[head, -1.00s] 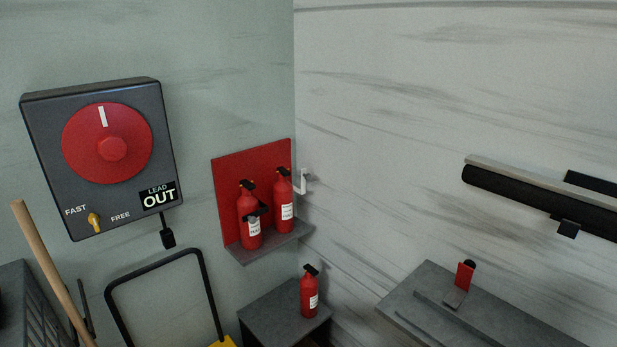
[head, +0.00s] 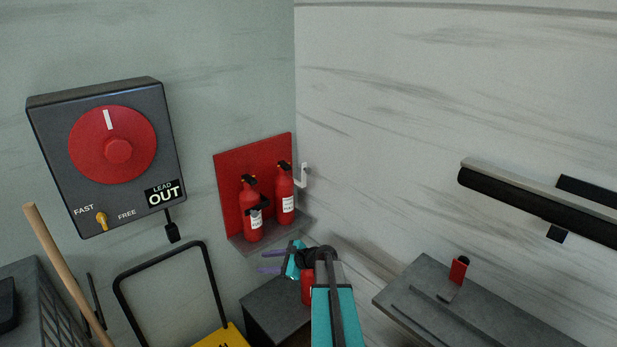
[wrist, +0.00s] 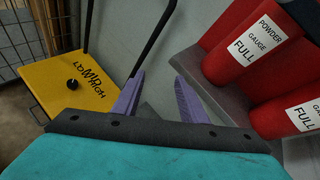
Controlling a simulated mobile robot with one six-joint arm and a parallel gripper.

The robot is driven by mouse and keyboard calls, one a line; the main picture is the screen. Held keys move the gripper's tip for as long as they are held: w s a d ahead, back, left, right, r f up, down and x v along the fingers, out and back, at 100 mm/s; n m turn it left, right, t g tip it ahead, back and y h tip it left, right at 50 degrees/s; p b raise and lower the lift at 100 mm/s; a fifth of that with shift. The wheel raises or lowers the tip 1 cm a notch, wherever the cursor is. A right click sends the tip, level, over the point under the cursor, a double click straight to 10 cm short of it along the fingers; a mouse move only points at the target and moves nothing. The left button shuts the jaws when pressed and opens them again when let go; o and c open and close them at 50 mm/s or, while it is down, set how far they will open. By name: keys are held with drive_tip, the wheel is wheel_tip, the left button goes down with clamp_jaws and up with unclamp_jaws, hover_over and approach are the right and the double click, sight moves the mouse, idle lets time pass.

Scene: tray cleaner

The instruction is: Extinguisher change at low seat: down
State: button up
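Two red extinguishers stand upright side by side on a grey shelf (head: 270,238) with a red backboard (head: 228,190): a left one (head: 250,218) with a dark band around it, and a right one (head: 284,200). In the wrist view their white labels read POWDER GAUGE FULL, on the left (wrist: 235,60) and right (wrist: 290,110) bodies. A third extinguisher (head: 307,290) on the low dark cabinet (head: 262,303) is mostly hidden behind my arm. My gripper (head: 262,262), with purple fingers, is below the shelf; in the wrist view (wrist: 157,82) it is open and empty, left of the extinguishers.
A yellow cart (head: 225,338) with a black handle (head: 160,258) stands left of the cabinet. A grey bench (head: 440,300) with a small red piece (head: 458,270) is at the right. A control box (head: 115,200) hangs on the left wall, with a wooden pole (head: 65,270) below.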

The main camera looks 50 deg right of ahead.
drive_tip(key=s+d+r+m+t+h+p, duration=0.1)
drive_tip(key=d+r+m+t, duration=0.15)
drive_tip(key=d+r, duration=0.4)
drive_tip(key=s+d+r+m+t+h, duration=0.1)
drive_tip(key=d+r+m+h, duration=0.15)
drive_tip(key=d+r, duration=0.45)
drive_tip(key=m+t+h+p, duration=0.1)
drive_tip(key=m+t+h, duration=0.2)
drive_tip(key=m, duration=0.2)
approach(310, 172)
drive_tip(key=s, duration=0.3)
drive_tip(key=shift+s+r+y, duration=0.1)
drive_tip(key=shift+y, duration=0.15)
drive_tip(key=w+p, duration=0.1)
drive_tip(key=w, duration=0.3)
drive_tip(key=w+p, duration=0.1)
drive_tip(key=w, duration=0.4)
drive_tip(key=w+p, duration=0.2)
drive_tip(key=w, duration=0.2)
drive_tip(key=shift+w+d, duration=0.4)
drive_tip(key=shift+c, duration=0.3)
